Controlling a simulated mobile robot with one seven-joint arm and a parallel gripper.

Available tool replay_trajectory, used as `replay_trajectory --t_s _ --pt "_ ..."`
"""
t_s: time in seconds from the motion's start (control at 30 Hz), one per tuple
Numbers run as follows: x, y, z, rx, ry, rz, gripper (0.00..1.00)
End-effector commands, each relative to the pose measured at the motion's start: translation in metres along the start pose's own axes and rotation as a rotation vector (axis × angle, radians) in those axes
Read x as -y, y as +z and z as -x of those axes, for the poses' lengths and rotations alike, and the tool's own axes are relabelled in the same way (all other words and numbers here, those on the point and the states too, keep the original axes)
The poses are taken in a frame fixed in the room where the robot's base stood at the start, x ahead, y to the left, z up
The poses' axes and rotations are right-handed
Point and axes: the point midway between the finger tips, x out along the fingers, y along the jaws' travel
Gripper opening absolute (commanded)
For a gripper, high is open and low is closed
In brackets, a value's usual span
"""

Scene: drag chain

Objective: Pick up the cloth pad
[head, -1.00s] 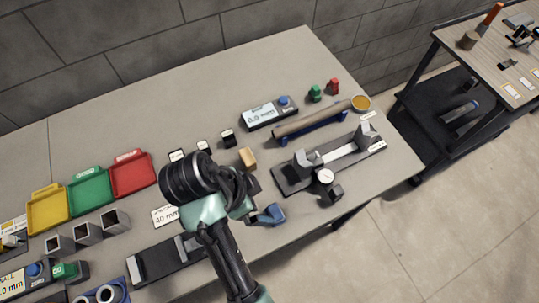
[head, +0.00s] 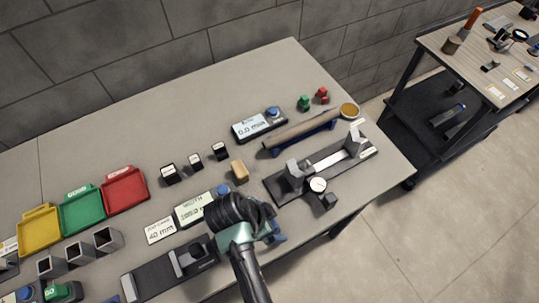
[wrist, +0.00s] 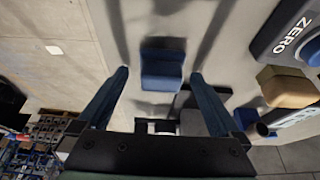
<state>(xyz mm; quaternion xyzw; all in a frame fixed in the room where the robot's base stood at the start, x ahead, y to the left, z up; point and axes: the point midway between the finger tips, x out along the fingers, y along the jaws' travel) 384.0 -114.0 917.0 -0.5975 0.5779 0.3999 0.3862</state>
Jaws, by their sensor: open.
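A small blue block-shaped pad, which I take to be the cloth pad (wrist: 162,68), lies on the table near its edge in the wrist view. My gripper (wrist: 160,76) is open, with a blue finger to either side of the pad in the picture. The fingers appear apart from the pad, and nothing is held. In the head view my gripper (head: 273,231) is over the front part of the table, right of the width display (head: 194,207).
A tan block (head: 239,170) stands close by and also shows in the wrist view (wrist: 288,87). A measuring fixture (head: 330,165) lies to the right, and a dark slide fixture (head: 168,272) to the left. The zero display (head: 258,123) is behind.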

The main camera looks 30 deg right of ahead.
Motion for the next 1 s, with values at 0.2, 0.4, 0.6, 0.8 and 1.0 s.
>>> replay_trajectory --t_s 0.2,0.4,0.6,0.8,1.0 --pt "0.0003 -0.0001 -0.0008 0.0 -0.001 -0.001 1.0" --pt "0.0004 -0.0001 -0.0006 0.0 -0.001 0.0 0.64" --pt "0.0003 -0.0001 -0.0005 0.0 -0.001 0.0 0.28" --pt "0.0004 -0.0002 -0.0004 0.0 -0.001 0.0 0.13" --pt "0.0012 -0.0027 0.0053 -0.001 -0.003 -0.001 0.13"
